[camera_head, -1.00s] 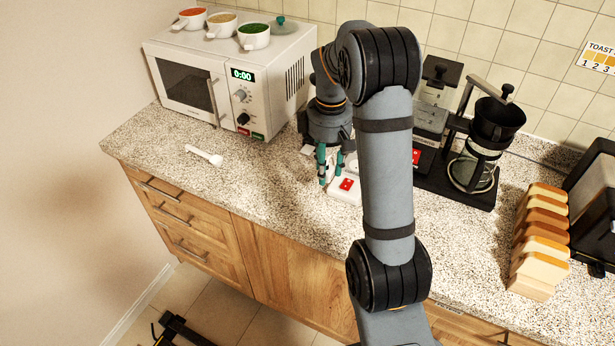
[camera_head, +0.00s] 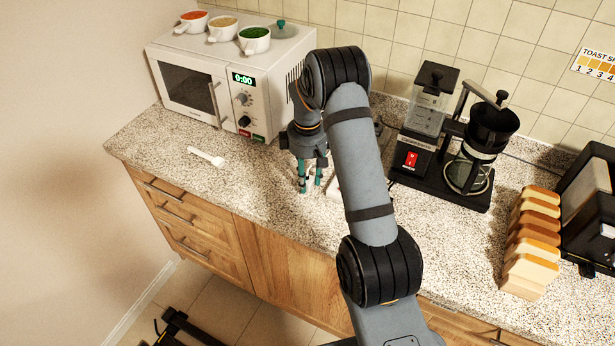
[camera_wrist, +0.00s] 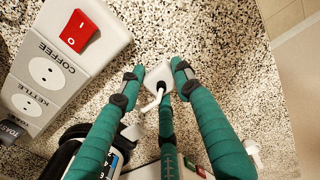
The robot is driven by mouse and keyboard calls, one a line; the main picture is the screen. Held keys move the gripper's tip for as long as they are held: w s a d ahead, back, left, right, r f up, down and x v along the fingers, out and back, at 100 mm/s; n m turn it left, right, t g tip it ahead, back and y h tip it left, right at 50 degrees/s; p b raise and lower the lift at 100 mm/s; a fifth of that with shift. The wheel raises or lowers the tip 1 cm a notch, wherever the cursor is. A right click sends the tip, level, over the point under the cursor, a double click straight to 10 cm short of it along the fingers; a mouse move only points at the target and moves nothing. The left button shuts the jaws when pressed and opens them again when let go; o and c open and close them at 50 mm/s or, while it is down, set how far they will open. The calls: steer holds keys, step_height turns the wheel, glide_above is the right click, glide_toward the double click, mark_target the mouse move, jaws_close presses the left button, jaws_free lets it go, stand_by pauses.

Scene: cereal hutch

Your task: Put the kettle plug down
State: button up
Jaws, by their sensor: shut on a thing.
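The white kettle plug (camera_wrist: 157,78), with a short cord, is held between the teal fingers of my gripper (camera_wrist: 157,86) in the wrist view. In the head view my gripper (camera_head: 309,186) points down, low over the counter, left of the arm. I cannot tell whether the plug touches the counter. The white power strip (camera_wrist: 105,55) lies to the left in the wrist view, apart from the plug. It has a red switch (camera_wrist: 78,31) and sockets labelled COFFEE and KETTLE, with a TOAST label beyond. The KETTLE socket (camera_wrist: 28,104) looks empty. My arm mostly hides the strip in the head view.
The speckled counter (camera_head: 255,185) is clear left of my gripper, except for a white scoop (camera_head: 207,157). A microwave (camera_head: 228,85) with several bowls on top stands behind. A coffee machine (camera_head: 440,150), bread slices (camera_head: 533,245) and a toaster (camera_head: 592,205) stand to the right.

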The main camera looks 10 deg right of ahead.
mark_target(307, 178)
steer(key=shift+f, duration=0.1)
steer(key=shift+f+b, duration=0.55)
steer(key=o, duration=1.2)
steer(key=shift+c, duration=0.2)
steer(key=shift+r, duration=0.15)
steer(key=shift+r+p, duration=0.4)
steer(key=shift+p, duration=0.1)
step_height(307, 178, up, 12)
steer(key=shift+r+b, duration=0.15)
steer(key=shift+b, duration=0.15)
